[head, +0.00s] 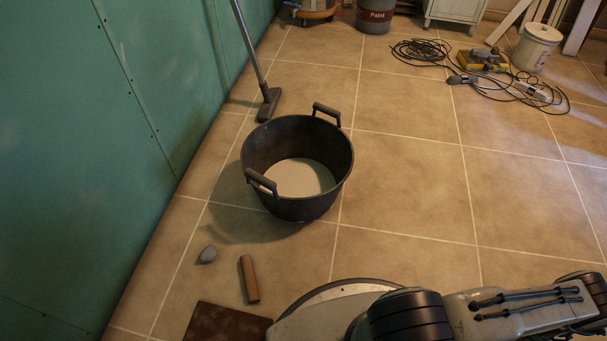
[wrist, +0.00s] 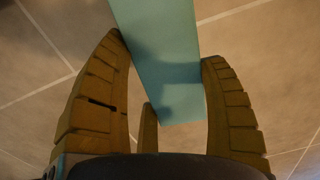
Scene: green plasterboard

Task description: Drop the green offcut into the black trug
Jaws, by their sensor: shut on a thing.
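The green offcut (wrist: 160,55) is a flat blue-green strip in the wrist view. My gripper (wrist: 163,60) is shut on it, with ribbed yellow-brown fingers on both sides. The strip runs out of the top of the view, so its far end is hidden. Tiled floor shows below it. The black trug (head: 335,168) stands upright on the floor in the middle of the head view, with two handles and a pale grey layer inside at the bottom. My gripper and the offcut do not show in the head view; my arm is at the lower right. The trug does not show in the wrist view.
A grey lump (head: 208,254), a brown block (head: 250,279) and a dark brown board (head: 222,324) lie in front of the trug. A floor nozzle (head: 269,104) stands behind it near the green wall (head: 90,150). Cables (head: 420,50) lie at the back right. Floor right of the trug is clear.

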